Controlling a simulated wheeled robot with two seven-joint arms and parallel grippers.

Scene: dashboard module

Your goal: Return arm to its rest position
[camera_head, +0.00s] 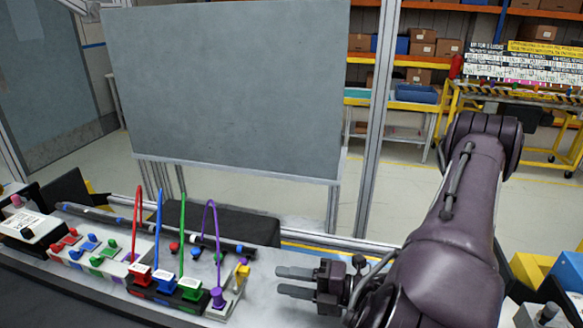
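My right arm comes in from the right, and its dark purple links fill much of the right side of the head view. My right gripper (279,281) points left over the worktop, its two grey fingers apart with nothing seen between them. It is just right of the dashboard module (116,268) and looks clear of it. On the module are a red plug (139,273), a blue plug (163,281), a green plug (189,288) and a purple plug (217,297), each with a cable rising from it. My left gripper is not in view.
A grey board (230,85) on a metal frame stands behind the worktop. A black bin (222,222) sits behind the module. Yellow and blue bins (566,270) are at the far right, close to my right arm. Shelves with boxes stand farther back.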

